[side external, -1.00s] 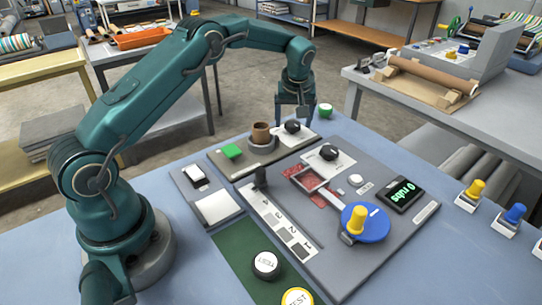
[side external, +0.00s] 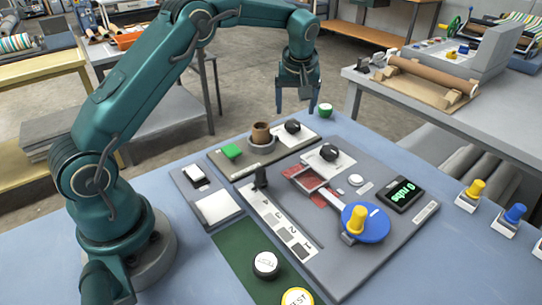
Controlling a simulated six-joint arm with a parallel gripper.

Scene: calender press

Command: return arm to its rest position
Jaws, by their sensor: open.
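My gripper (side external: 297,108) hangs open and empty with its fingers pointing down. It is above the far edge of the blue table (side external: 170,262), beyond the grey panels. A small green knob (side external: 325,110) stands just right of it in the picture. My arm arches up from its base at the left of the table.
The near panel carries a blue disc with a yellow knob (side external: 357,219), a display (side external: 401,195) and a black knob (side external: 329,152). Yellow (side external: 475,189) and blue (side external: 515,213) knobs stand at right.

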